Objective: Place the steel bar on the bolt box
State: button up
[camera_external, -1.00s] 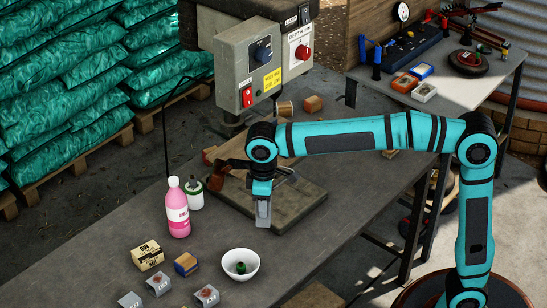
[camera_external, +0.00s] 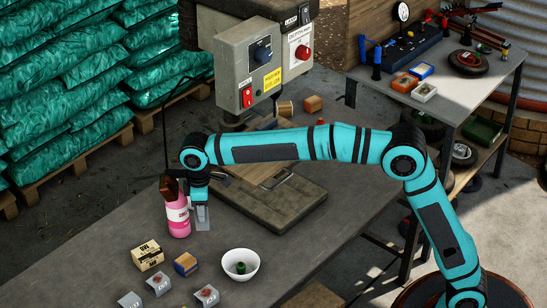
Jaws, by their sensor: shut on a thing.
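My gripper (camera_external: 202,217) hangs low over the left part of the workbench, just right of the pink bottle. Small boxes stand at the front left of the bench: a cream box (camera_external: 148,255) with dark print, a blue-and-tan box (camera_external: 186,264) and several grey boxes (camera_external: 207,296) with pictures. I cannot read which is the bolt box.
The pink bottle (camera_external: 179,218) stands close beside my gripper. A white bowl (camera_external: 240,265) with a small green thing in it is right of the boxes. The drill press control box (camera_external: 262,62) and its base plate (camera_external: 280,208) are behind.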

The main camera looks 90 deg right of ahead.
jog(key=shift+f, duration=4.7)
jog(key=shift+f, duration=0.15)
jog(key=o, duration=1.2)
jog(key=shift+c, duration=0.2)
jog(key=shift+o, duration=0.4)
notch_tip(320, 180, up, 12)
jog(key=shift+r, duration=0.15)
